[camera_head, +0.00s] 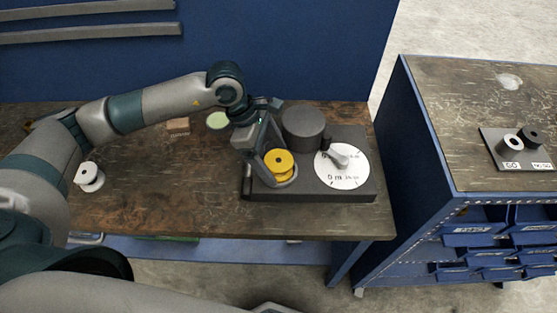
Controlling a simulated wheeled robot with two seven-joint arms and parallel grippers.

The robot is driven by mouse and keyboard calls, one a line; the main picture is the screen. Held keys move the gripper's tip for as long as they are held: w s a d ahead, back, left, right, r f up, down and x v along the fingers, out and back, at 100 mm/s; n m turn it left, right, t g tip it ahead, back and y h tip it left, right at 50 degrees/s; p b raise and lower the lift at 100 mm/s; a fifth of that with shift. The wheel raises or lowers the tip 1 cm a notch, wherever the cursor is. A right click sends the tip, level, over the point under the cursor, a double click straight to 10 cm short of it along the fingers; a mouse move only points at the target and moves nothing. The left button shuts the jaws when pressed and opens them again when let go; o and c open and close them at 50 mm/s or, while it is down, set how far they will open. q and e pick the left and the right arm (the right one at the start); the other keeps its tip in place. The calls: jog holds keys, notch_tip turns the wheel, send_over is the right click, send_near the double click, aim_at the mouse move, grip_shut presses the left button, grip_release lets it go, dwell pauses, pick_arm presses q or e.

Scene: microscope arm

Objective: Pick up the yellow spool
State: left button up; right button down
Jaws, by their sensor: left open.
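The yellow spool (279,162) sits at the left end of a dark grey device with a white dial, on the wooden workbench. My left gripper (270,171) reaches down to it from above. Its fingers are open and lie close around the spool; I cannot tell whether they touch it. Part of the spool's left side is hidden by the gripper. My right gripper is not in view.
The dark device (310,187) carries a dark cylinder (303,122) and a white dial (342,167) with a pointer. A white spool (89,174) stands at the bench's left. A blue drawer cabinet (440,180) stands at right, past a gap.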

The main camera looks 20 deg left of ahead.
aim_at(281, 161)
pick_arm(q)
jog(key=shift+d+f, duration=0.15)
jog(key=shift+f, duration=0.25)
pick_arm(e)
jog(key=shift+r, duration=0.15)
pick_arm(q)
jog(key=shift+c, duration=0.2)
jog(key=c, duration=1.2)
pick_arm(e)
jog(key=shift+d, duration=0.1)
pick_arm(q)
jog(key=shift+r, duration=0.2)
